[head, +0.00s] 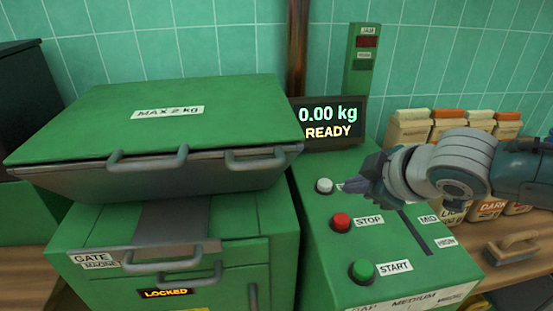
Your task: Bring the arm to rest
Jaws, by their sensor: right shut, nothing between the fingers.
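My right gripper (368,184) is shut and empty. It hangs above the green control panel (328,271), near the white button (324,186) and to its right, covering part of that button's label. My right arm comes in from the right edge. My left gripper is not in view.
The panel bears a red STOP button (341,222) and a green START button (363,270). A display (329,123) reads 0.00 kg, READY. A green hopper lid (160,112) is at left; a sign (166,293) reads LOCKED. Bags (409,127) and a brush (511,249) are at right.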

